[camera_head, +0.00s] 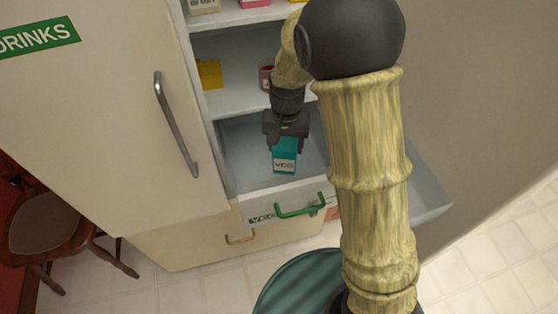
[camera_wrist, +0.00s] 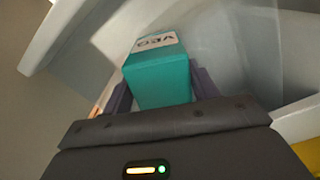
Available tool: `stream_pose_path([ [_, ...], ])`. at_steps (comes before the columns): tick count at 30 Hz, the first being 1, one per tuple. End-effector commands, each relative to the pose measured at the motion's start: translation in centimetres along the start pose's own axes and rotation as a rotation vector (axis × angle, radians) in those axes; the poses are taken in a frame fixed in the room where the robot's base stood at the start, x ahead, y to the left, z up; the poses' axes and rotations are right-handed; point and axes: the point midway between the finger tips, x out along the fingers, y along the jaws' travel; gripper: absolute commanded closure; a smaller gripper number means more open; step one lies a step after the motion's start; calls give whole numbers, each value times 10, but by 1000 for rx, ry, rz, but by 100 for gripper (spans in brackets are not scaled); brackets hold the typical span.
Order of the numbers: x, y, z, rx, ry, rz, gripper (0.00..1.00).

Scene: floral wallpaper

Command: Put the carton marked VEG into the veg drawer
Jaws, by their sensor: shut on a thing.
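The teal carton (camera_head: 284,159) has a white label reading VEG and is in my gripper (camera_head: 285,140). In the wrist view the carton (camera_wrist: 160,78) sits between the two dark fingers of my gripper (camera_wrist: 160,92), which is shut on it. In the head view the carton shows over the opening of the pulled-out veg drawer (camera_head: 262,200), which has a green handle and a partly covered VEG label on its front. I cannot tell how high the carton is above the drawer floor. My arm hides the right part of the drawer.
Shelves above the drawer hold a yellow box (camera_head: 209,74), a reddish jar (camera_head: 265,78) and other cartons. A door labelled DRINKS (camera_head: 100,110) with a metal handle is at left. Below is a drawer with a tan handle (camera_head: 240,238). A wooden chair (camera_head: 45,225) stands at lower left.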

Motion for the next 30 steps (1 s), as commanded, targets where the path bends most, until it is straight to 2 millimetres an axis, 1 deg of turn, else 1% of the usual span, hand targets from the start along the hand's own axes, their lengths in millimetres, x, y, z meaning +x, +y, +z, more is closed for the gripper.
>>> stream_pose_path([
  [6,41,0,1,1,-4,2,78],
  [9,53,0,0,0,-3,1,78],
  [20,57,0,0,0,0,0,78],
  [23,67,0,0,1,-2,2,78],
  [27,87,1,0,2,-3,2,78],
  [30,93,1,0,2,0,0,78],
])
